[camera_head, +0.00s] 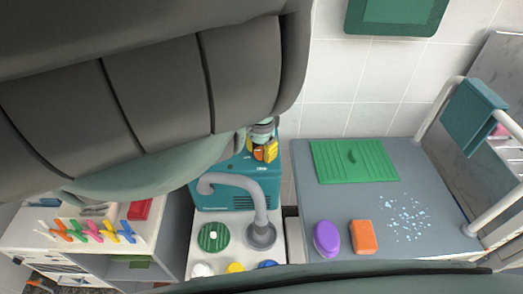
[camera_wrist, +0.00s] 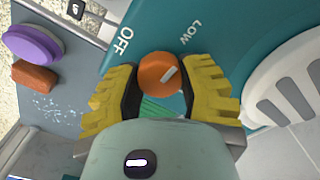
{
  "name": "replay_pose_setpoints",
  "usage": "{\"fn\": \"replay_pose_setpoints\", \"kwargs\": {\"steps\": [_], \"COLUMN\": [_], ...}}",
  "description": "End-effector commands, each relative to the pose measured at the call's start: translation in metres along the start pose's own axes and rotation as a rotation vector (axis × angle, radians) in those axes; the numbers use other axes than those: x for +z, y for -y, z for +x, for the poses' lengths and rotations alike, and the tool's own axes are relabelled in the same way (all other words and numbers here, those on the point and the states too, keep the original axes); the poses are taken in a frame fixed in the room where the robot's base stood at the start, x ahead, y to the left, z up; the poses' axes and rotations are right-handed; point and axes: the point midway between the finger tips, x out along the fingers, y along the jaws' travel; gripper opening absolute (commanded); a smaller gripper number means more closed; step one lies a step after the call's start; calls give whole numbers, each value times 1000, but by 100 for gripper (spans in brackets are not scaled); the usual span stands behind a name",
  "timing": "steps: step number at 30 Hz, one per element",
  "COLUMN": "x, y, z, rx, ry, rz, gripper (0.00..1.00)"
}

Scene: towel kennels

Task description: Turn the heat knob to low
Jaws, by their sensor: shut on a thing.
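The heat knob (camera_wrist: 158,72) is round and orange with a white pointer mark, on the teal panel (camera_wrist: 215,50) of a heater unit (camera_head: 238,185). OFF (camera_wrist: 123,40) is printed to its upper left and LOW (camera_wrist: 190,30) to its upper right. The white mark is right of the knob's middle and slants up to the right, roughly toward the LOW side. My gripper (camera_wrist: 158,95) has yellow fingers on both sides of the knob and is shut on it. In the head view my gripper (camera_head: 264,152) is at the top of the heater, and the knob's face is mostly hidden.
A grey hose (camera_head: 258,205) rises in front of the heater. A grey table (camera_head: 430,225) at right holds a green ribbed mat (camera_head: 352,161), a purple oval brush (camera_head: 327,239) and an orange block (camera_head: 363,237). Coloured clips (camera_head: 92,231) lie on the left cart.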

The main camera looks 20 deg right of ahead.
Motion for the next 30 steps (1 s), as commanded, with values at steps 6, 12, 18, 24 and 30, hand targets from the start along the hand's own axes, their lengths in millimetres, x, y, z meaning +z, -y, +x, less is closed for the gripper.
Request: {"fn": "replay_pose_setpoints", "kwargs": {"steps": [6, 12, 18, 24, 30], "x": [0, 0, 0, 0, -1], "y": [1, 1, 0, 0, 1], "z": [1, 0, 0, -1, -15], "rx": [-3, -1, -1, -1, -2], "ry": [-3, -2, -1, -1, -4], "rz": [-1, -1, -1, -1, 0], "gripper": [42, 63, 75, 75, 75]}}
